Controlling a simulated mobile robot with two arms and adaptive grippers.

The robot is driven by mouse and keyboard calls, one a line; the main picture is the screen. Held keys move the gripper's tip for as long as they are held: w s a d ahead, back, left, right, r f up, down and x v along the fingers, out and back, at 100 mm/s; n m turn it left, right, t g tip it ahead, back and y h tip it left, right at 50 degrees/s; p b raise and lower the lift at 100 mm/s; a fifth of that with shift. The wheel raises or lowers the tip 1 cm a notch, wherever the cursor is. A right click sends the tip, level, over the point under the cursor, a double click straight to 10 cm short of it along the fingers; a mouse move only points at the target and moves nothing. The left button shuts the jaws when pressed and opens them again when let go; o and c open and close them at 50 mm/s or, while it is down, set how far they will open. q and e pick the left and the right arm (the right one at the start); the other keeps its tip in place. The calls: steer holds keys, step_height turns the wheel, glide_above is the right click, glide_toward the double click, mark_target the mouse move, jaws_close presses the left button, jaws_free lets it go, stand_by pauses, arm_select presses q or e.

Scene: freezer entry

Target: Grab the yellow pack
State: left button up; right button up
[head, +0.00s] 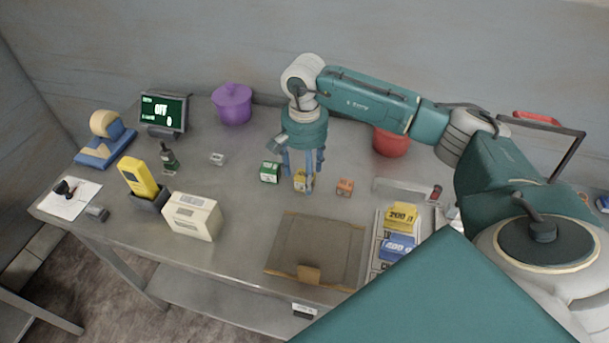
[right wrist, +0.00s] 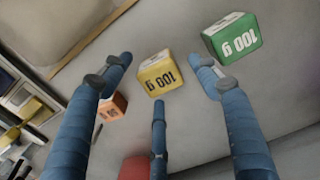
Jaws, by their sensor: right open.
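The yellow pack (head: 303,184), a small cube marked 100 g, stands on the metal table between a green pack (head: 270,172) and an orange pack (head: 345,187). My right gripper (head: 302,165) points down over the yellow pack, and its blue fingers partly hide it in the head view. In the right wrist view the yellow pack (right wrist: 160,74) shows between the spread, open fingers, with visible gaps to them. The green pack (right wrist: 232,38) lies beyond the right finger and the orange pack (right wrist: 112,107) beside the left one. My left gripper is out of view.
A larger yellow block (head: 401,216) and a blue block (head: 397,247) sit on a tray at right. A brown board (head: 315,250) lies in front. A red pot (head: 391,142) and a purple pot (head: 232,104) stand behind.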

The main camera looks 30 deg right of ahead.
steer(key=shift+f, duration=0.8)
steer(key=c, duration=1.3)
steer(key=shift+r, duration=0.1)
